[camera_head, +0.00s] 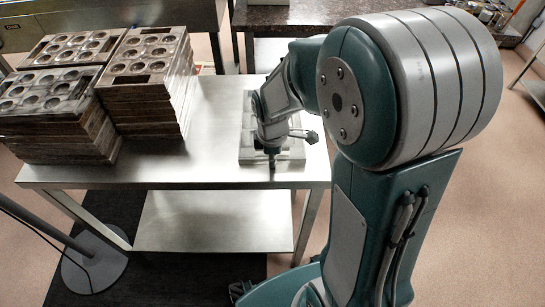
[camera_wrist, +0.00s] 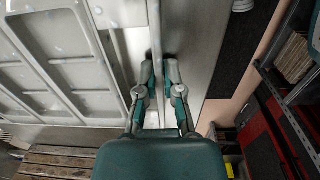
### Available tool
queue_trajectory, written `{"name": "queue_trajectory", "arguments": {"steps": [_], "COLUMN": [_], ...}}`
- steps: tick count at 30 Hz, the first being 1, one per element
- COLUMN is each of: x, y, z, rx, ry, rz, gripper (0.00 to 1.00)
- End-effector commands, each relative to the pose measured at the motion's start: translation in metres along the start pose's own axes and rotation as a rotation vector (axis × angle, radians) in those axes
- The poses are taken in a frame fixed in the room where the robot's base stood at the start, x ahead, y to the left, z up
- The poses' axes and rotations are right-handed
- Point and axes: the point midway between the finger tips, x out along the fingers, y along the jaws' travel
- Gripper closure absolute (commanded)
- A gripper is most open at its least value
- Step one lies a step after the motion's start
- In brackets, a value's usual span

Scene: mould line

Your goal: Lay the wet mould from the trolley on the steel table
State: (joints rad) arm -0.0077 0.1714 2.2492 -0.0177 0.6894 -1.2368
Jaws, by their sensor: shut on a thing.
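The mould (camera_head: 291,153) is a pale grey, shiny tray with pockets. It lies level over the right end of the steel table (camera_head: 205,135); I cannot tell whether it fully touches the top. My gripper (camera_head: 272,158) is over the mould, which my arm partly hides. In the wrist view my gripper (camera_wrist: 163,72) is shut on the mould's rim, with a finger on each side. The mould (camera_wrist: 72,75) fills the left of that view, with wet-looking specks on it. The bare table edge (camera_wrist: 200,45) shows just right of the fingers.
Stacks of brown moulds (camera_head: 150,95) stand on the table's left half, with bare steel between them and my gripper. A lower shelf (camera_head: 215,220) is empty. A lamp-like round base (camera_head: 95,265) stands at front left. A dark rack (camera_wrist: 290,125) is at right in the wrist view.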

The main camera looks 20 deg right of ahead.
Motion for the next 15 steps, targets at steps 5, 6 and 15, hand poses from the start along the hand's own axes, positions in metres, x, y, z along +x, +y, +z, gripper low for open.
{"name": "queue_trajectory", "arguments": {"steps": [5,6,15], "x": [0.0021,0.0023,0.0021], "y": [0.0009,0.0006,0.0001], "z": [0.0019,0.0024,0.0005], "rx": [0.002,0.002,0.001], "ry": [0.002,0.002,0.000], "rz": [0.000,-0.001,-0.001], "gripper": [1.00,0.77,0.56]}}
